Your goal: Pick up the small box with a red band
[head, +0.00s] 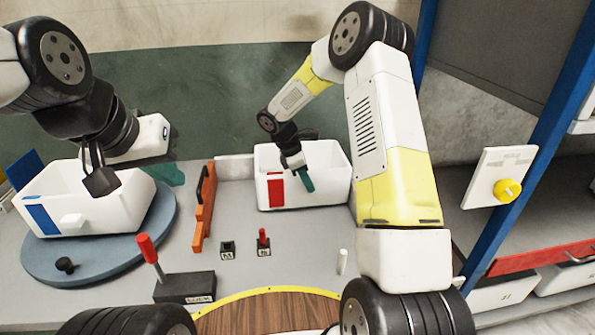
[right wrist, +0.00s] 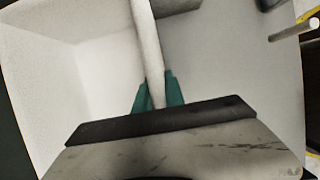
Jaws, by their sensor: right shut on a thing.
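The small white open box with a red band (head: 330,195) stands on the grey table at the centre back. Its red band (head: 276,190) is on the front side, near the left corner. My right gripper (head: 303,178) reaches down to the box's front side, and a teal finger shows there. In the right wrist view, the teal fingers (right wrist: 158,95) are shut on a thin white strip of the box (right wrist: 148,50), apparently a wall; which part exactly is hard to tell. My left gripper (head: 100,178) hangs over another box at the left; its finger gap is unclear.
A white box with a blue band (head: 90,212) sits on a round blue turntable (head: 150,225). A yellow knob (head: 507,190) is on a right-hand panel.

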